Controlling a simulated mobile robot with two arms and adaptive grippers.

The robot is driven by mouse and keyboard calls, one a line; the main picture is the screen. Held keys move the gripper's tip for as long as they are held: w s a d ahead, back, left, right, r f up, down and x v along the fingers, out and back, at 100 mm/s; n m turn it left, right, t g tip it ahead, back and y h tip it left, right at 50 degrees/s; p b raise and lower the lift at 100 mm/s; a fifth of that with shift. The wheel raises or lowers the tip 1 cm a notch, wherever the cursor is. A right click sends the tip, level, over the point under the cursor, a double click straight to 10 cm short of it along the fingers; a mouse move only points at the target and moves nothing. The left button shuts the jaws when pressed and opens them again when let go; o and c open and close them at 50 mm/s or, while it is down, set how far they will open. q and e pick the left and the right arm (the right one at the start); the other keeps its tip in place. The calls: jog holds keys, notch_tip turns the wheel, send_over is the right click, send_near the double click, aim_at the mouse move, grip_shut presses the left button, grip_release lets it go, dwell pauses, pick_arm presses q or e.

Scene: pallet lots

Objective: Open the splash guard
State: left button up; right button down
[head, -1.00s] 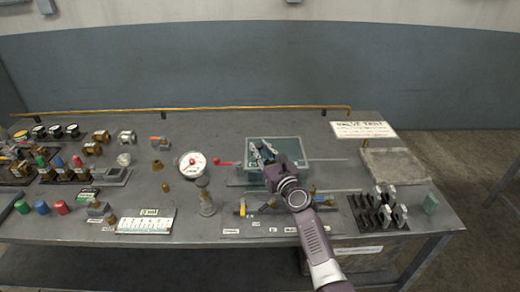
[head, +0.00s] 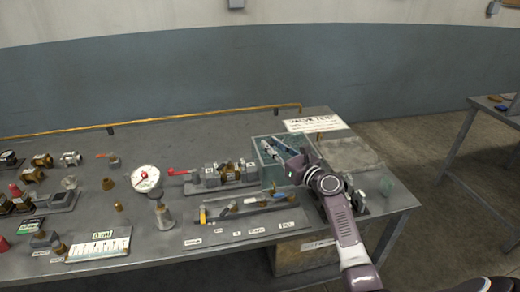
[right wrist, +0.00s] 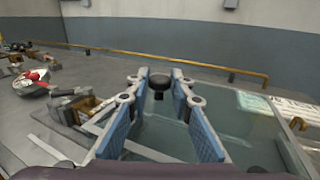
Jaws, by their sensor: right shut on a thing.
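The splash guard (head: 273,174) is a see-through teal box on the bench. It stands at the right end of its rail, beside the valve assembly (head: 226,174), which is uncovered. The guard also fills the right middle of the right wrist view (right wrist: 250,127). My right gripper (head: 270,149) is over the guard's top. In the right wrist view its blue-padded fingers (right wrist: 160,97) are around the guard's dark round knob (right wrist: 160,80), shut on it. My right arm hides part of the guard's right side. My left gripper is not in view.
A row of tools (head: 240,207) lies in front. A white sign (head: 315,124) and a grey tray (head: 350,153) are behind and right of the guard.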

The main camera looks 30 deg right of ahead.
jog(key=shift+s+d, duration=0.1)
jog(key=shift+d, duration=0.15)
jog(key=shift+f, duration=0.1)
jog(key=c, duration=1.7)
grip_release()
jog(key=shift+c, duration=0.2)
jog(key=s+d, duration=0.1)
jog(key=s, duration=1.1)
jog(key=shift+d, duration=0.15)
